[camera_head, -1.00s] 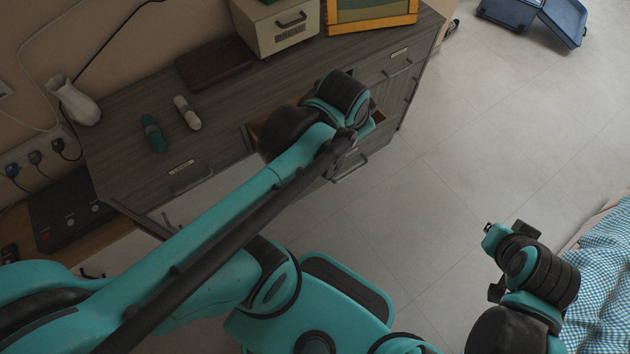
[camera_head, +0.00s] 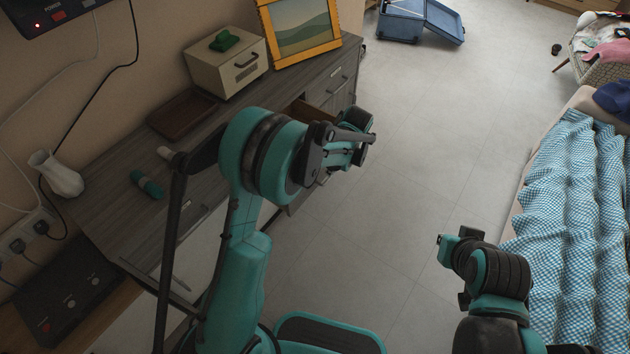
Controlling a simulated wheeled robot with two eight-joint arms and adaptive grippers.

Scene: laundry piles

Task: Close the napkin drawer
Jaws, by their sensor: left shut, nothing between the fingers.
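A drawer (camera_head: 301,110) in the grey wooden dresser (camera_head: 228,106) stands pulled out, with its brown inside partly showing. My left arm hides most of it, including much of its front. The labels on the dresser are too small to read, so I cannot confirm that this is the napkin drawer. My left gripper (camera_head: 358,140) is shut and empty, at the outer right side of the open drawer. I cannot tell whether it touches the drawer. My right arm shows at the lower right, but its gripper fingers cannot be made out.
On the dresser stand a cream box (camera_head: 227,68), a framed picture (camera_head: 300,32), a brown tray (camera_head: 184,113), a green roll (camera_head: 147,185) and a white vase (camera_head: 56,175). A bed with a checked cover (camera_head: 575,200) is at the right. The floor between is clear.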

